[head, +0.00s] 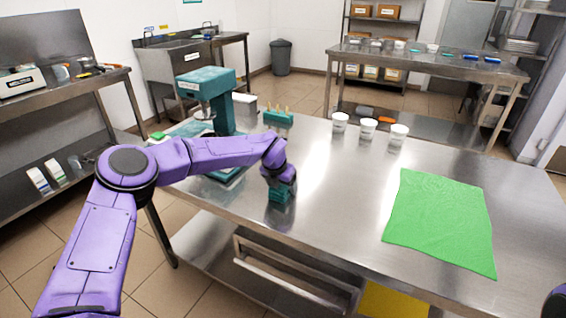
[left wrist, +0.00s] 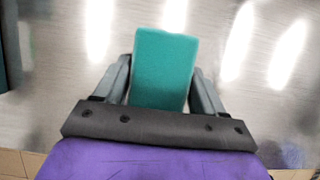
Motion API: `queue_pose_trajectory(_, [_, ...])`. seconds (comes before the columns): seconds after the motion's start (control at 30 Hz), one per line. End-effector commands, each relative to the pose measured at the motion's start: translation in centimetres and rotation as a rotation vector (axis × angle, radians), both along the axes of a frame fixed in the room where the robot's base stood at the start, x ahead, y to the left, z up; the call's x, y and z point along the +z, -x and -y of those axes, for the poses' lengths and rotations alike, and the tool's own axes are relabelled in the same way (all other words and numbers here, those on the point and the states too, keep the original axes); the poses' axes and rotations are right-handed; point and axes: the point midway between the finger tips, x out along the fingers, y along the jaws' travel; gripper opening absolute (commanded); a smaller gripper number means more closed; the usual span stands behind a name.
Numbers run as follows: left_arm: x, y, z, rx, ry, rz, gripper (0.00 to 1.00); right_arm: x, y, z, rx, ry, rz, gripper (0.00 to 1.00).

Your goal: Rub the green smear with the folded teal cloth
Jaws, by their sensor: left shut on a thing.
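The folded teal cloth (head: 280,196) is a small teal block in my left gripper (head: 279,186), near the front edge of the steel table. In the left wrist view the cloth (left wrist: 163,68) stands out between the two dark fingers of the gripper (left wrist: 161,82), which press on its sides. Steel surface shows around it; I cannot tell whether the cloth touches the tabletop. I cannot make out a green smear in either view. A large bright green sheet (head: 440,222) lies flat on the right part of the table. My right gripper is not in view.
A teal machine (head: 208,92) stands on the table (head: 330,200) behind my left forearm. A teal rack (head: 278,117) and three white cups (head: 368,128) stand toward the back. The tabletop between my left gripper and the green sheet is clear.

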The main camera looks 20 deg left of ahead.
Motion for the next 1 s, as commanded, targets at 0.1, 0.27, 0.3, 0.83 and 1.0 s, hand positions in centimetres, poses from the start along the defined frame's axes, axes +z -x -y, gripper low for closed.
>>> queue_pose_trajectory(0.1, [1.7, 0.0, -0.2, 0.001, 0.0, 0.002, 0.41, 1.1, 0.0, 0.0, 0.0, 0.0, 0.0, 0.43])
queue_pose_trajectory(0.27, [3.4, 0.1, -0.3, 0.001, -0.001, 0.0, 0.41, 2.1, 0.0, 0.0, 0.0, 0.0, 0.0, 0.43])
queue_pose_trajectory(0.3, [3.7, 0.1, -0.3, 0.001, -0.001, 0.0, 0.41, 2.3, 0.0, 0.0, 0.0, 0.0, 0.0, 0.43])
queue_pose_trajectory(0.83, [8.0, 0.2, -0.5, 0.005, 0.0, 0.0, 0.41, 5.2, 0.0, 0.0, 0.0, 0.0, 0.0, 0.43])
queue_pose_trajectory(1.0, [8.0, 0.2, -0.5, 0.006, 0.0, -0.001, 0.41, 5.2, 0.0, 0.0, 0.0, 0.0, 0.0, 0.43])
